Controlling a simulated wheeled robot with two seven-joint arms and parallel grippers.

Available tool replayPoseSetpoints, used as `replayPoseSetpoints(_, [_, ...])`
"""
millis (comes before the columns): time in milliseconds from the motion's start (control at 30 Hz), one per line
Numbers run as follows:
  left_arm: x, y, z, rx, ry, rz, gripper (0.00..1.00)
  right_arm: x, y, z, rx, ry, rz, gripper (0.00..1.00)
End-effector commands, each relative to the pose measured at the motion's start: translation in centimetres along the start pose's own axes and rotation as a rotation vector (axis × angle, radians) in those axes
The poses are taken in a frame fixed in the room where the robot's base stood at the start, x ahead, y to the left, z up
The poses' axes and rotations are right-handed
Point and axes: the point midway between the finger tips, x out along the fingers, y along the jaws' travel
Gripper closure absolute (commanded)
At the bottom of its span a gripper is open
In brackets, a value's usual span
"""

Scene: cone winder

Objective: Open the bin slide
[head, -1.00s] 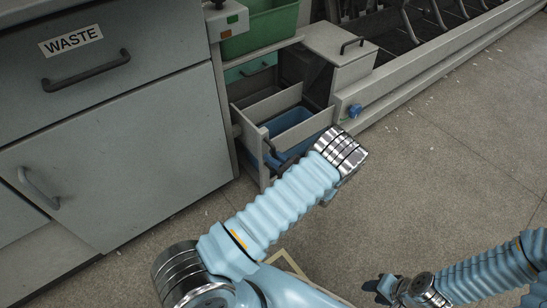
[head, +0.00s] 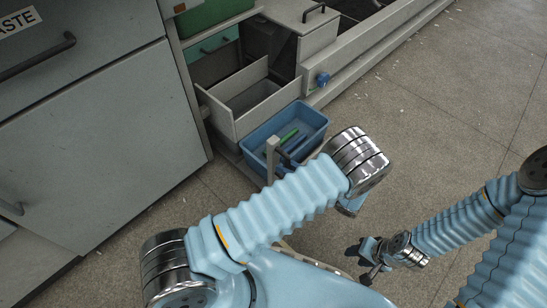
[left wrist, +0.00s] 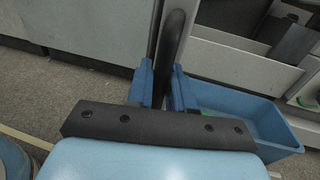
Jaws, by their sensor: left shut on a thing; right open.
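The bin slide is pulled out from the machine, carrying a blue bin (head: 308,121) with a green and a blue thin item inside. The bin also shows in the left wrist view (left wrist: 262,125). A pale upright part (head: 271,158) stands at the slide's outer end. My left gripper (left wrist: 163,82) is shut around the dark bar handle (left wrist: 172,38), one blue finger on each side. In the head view my left forearm covers most of that gripper and the slide's near end. My right gripper (head: 364,260) is open and empty above the floor, at lower right.
A pale compartment (head: 235,115) lies behind the bin. A grey cabinet (head: 100,130) stands on the left. A green crate (head: 205,14) is above, and a blue knob (head: 322,78) sits on the machine's low rail.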

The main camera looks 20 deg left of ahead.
Motion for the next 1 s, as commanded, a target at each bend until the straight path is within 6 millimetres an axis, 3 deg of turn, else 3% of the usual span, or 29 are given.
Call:
replayPoseSetpoints(233, [-2.3, 0.5, -0.1, 0.001, 0.0, 0.0, 1.0, 0.5, 0.1, 0.0, 0.0, -0.002, -0.001, 0.57])
replayPoseSetpoints(700, [-3.0, 0.6, -0.1, 0.002, 0.005, -0.002, 1.0, 0.5, 0.1, 0.0, -0.001, -0.002, -0.002, 0.57])
replayPoseSetpoints(733, [-3.0, 0.7, -0.1, 0.002, 0.005, -0.001, 0.76, 0.5, 0.1, 0.0, -0.001, -0.002, -0.001, 0.57])
replayPoseSetpoints(800, [-3.0, 0.6, -0.1, 0.002, 0.004, -0.001, 0.65, 0.5, 0.1, 0.0, -0.001, -0.002, -0.001, 0.57])
replayPoseSetpoints(833, [-2.9, 0.6, -0.1, 0.002, 0.003, -0.001, 0.62, 0.5, 0.1, 0.0, -0.001, -0.002, -0.001, 0.57])
replayPoseSetpoints(1000, [-2.8, 0.6, 0.0, 0.001, 0.002, 0.0, 0.62, 0.5, 0.1, 0.0, -0.001, -0.002, -0.001, 0.57])
